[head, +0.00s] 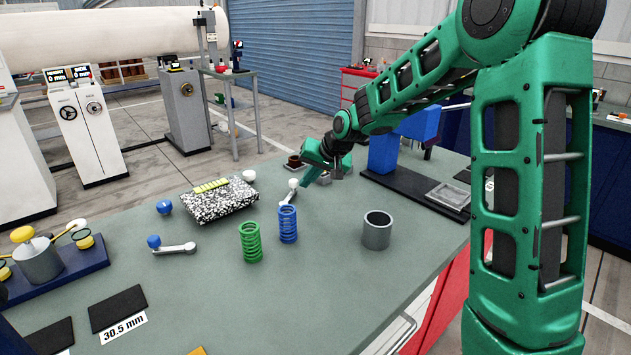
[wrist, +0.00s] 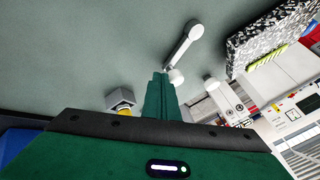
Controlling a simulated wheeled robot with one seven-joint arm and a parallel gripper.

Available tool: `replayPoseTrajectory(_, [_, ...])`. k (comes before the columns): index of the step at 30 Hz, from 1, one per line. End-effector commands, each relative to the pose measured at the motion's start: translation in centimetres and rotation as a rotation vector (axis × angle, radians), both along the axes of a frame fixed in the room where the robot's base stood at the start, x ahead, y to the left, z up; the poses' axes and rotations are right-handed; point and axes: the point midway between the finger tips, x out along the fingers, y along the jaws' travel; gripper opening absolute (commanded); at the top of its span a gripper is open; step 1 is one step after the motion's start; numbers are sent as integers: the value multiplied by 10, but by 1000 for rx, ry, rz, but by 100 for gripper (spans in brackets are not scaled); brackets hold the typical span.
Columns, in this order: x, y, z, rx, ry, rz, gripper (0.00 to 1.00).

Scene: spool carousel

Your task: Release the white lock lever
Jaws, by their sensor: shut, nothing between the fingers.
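The white lock lever is a grey arm with a white ball knob (head: 292,183); in the head view it stands behind the blue spring, which hides part of it. In the wrist view its grey arm (wrist: 184,46) runs from a round end at the top down to the white knob (wrist: 176,77). My gripper (head: 304,192) is shut and empty, pointing down just right of the knob. In the wrist view the closed green fingertips (wrist: 160,76) are close beside the knob, on its left. I cannot tell whether they touch it.
A blue spring (head: 288,224), a green spring (head: 251,242) and a grey cup (head: 376,230) stand in front of the lever. A speckled block (head: 222,207) lies to its left, with a blue-knobbed lever (head: 174,247) nearer the front. The table's front middle is mostly clear.

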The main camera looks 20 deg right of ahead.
Motion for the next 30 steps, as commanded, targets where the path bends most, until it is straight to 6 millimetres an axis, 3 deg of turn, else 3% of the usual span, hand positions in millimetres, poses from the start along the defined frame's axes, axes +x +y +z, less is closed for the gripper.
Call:
replayPoseTrajectory(17, [3, 2, 0, 1, 0, 16, 0])
replayPoseTrajectory(30, [24, 11, -1, 2, 1, 284, 0])
